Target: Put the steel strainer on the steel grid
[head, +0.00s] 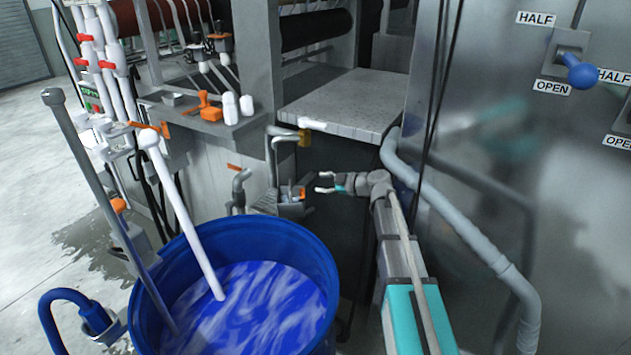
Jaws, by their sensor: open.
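My gripper (322,182) is in the middle of the head view, pointing left, with its two fingers apart and nothing between them. Just left of the fingertips is a small grey metal, box-like piece (291,209) with an orange part; it may be the steel strainer, but it is too small to tell. Whether the fingers touch it is unclear. A flat grey speckled plate (345,97), possibly the steel grid, lies above and behind my gripper.
A blue barrel (322,262) of blue-white liquid stands below left, with a white rod (180,215) leaning in it. A grey pipe (455,215) and a large steel panel (500,150) close off the right. Orange-handled valves (240,175) stand behind the barrel.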

